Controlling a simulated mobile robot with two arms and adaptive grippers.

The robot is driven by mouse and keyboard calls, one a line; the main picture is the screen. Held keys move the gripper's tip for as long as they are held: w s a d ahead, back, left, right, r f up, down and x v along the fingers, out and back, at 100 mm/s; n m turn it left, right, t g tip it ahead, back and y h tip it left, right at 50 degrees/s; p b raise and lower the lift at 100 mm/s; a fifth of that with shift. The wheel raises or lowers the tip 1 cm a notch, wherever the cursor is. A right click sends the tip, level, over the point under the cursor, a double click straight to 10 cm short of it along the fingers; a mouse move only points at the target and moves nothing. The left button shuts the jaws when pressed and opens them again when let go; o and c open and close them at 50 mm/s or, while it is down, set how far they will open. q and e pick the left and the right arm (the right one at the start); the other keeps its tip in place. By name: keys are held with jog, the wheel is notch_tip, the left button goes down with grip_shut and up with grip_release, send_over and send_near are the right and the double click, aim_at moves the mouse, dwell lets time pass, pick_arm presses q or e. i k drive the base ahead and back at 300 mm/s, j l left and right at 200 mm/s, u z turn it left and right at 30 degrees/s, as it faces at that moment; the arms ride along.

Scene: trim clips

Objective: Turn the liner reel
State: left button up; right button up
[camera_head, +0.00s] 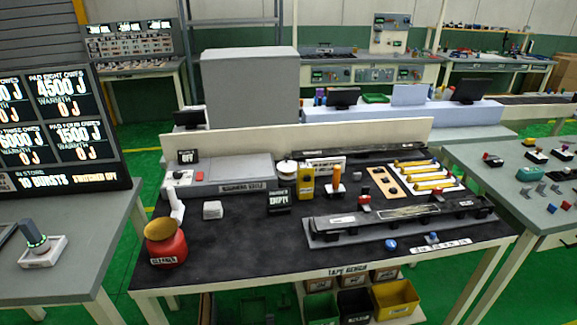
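No label that I can read names the liner reel. A small round whitish, spool-like thing (286,168) stands at the back middle of the dark-topped tape bench (240,255), beside a yellow block (306,183). It may be the reel, but I cannot tell for sure. An orange upright cylinder (336,178) stands right of the yellow block. A long dark rail fixture (400,218) lies on the right half of the bench. Neither of my grippers is in view.
A red pot with a gold top (167,245) stands at the bench's front left. A small black sign (279,203) stands near the middle. Yellow bars (430,177) lie at back right. The front middle of the bench is clear. Side tables flank it.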

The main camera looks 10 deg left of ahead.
aim_at(287, 168)
jog(key=i+u, duration=0.25)
jog(key=u, duration=0.15)
jog(key=i+u, duration=0.55)
jog(key=u, duration=0.2)
